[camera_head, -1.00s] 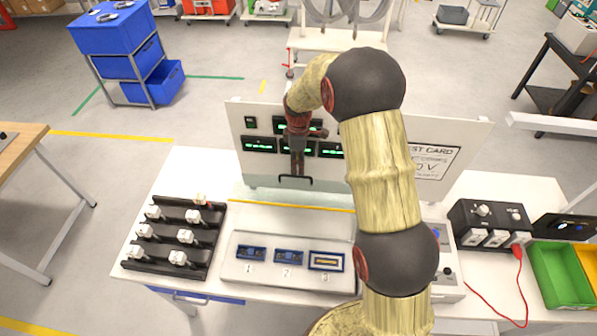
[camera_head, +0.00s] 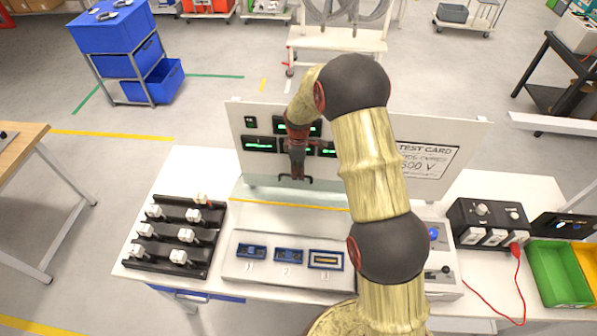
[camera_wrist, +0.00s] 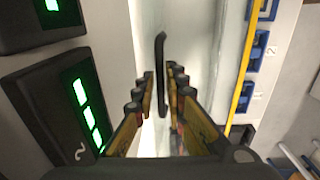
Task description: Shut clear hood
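The clear hood (camera_head: 330,196) stands raised at the back of the test fixture (camera_head: 240,268), in front of the white upright panel. Its black handle (camera_head: 308,181) is on the hood's upper edge. My gripper (camera_head: 297,177) points down at the handle. In the wrist view, my gripper (camera_wrist: 163,78) is open, with its fingers on either side of the black handle (camera_wrist: 160,50). The handle runs into the gap between them; I see no clear contact. The clear hood (camera_wrist: 202,45) lies to the right of the handle there. My arm hides part of the hood and fixture.
Green-lit displays (camera_head: 259,145) are on the upright panel (camera_head: 236,120), close to my gripper. A black rack (camera_head: 170,240) with white connectors stands at left. A black box (camera_head: 490,222) with a red cable and a green bin (camera_head: 560,275) are at right.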

